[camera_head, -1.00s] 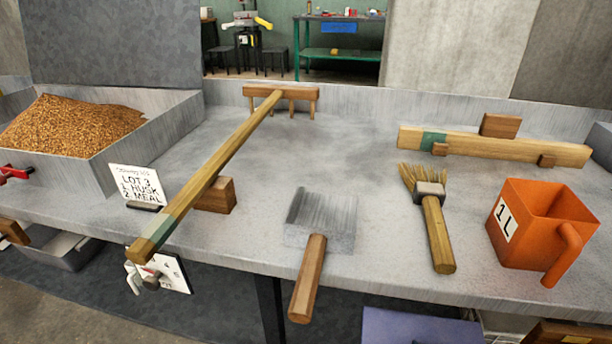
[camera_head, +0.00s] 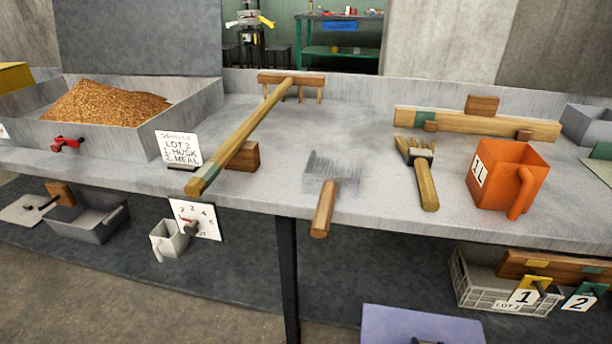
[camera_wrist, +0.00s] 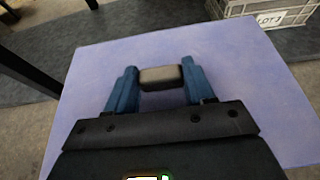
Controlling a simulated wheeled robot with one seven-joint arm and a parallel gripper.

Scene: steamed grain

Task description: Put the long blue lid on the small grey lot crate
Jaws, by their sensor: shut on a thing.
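The long blue lid is a flat violet-blue panel (camera_head: 420,322) at the bottom of the head view, below and in front of the bench. It fills much of the wrist view (camera_wrist: 100,60). My gripper (camera_wrist: 160,78) is shut on the grey-brown handle (camera_wrist: 161,77) on the lid's top, with a blue finger at each side. A small grey slatted crate (camera_head: 480,297) with a lot label stands under the bench at the right. Part of it shows at the wrist view's top right (camera_wrist: 278,14), beyond the lid and apart from it. Its lot number is hard to read.
The bench (camera_head: 250,200) overhangs the crate, and a dark bench leg (camera_head: 288,270) stands left of the lid. A wooden board with numbered tags (camera_head: 550,268) lies at the crate's back right.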

